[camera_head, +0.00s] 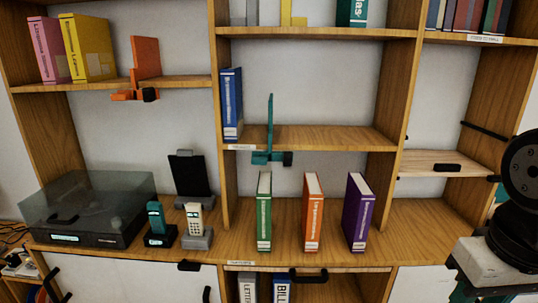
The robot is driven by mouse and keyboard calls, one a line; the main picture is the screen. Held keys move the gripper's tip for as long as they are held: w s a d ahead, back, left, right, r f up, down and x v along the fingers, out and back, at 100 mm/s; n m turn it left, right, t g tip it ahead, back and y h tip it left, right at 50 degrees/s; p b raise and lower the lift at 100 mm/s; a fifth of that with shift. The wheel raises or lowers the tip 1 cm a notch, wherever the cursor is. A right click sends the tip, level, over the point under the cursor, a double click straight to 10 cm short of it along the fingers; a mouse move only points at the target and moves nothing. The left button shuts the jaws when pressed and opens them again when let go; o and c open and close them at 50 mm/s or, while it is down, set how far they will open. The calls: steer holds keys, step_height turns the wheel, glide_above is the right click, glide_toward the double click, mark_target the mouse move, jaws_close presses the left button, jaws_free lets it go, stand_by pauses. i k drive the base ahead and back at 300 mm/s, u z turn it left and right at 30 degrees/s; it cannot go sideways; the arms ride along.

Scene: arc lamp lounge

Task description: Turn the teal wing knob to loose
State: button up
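A teal bookend (270,120) stands upright on the middle shelf, just right of a blue book. Its teal clamp part (262,157) sits at the shelf's front edge and hangs a little below it. A small dark block shows at the clamp's right end. The teal wing knob is too small to tell apart from the clamp, and I cannot tell how it is turned. My gripper is not in view; only part of my arm shows at the right edge.
Green (264,212), orange (312,212) and purple (358,212) books stand on the counter below the clamp. Phones and a record player (88,208) are at left. An orange bookend (145,60) is on the upper left shelf. Space in front of the shelf looks clear.

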mark_target(259, 160)
steer(key=z, duration=1.95)
steer(key=k, duration=1.15)
steer(key=u, duration=1.85)
steer(key=i, duration=0.5)
steer(key=u, duration=0.1)
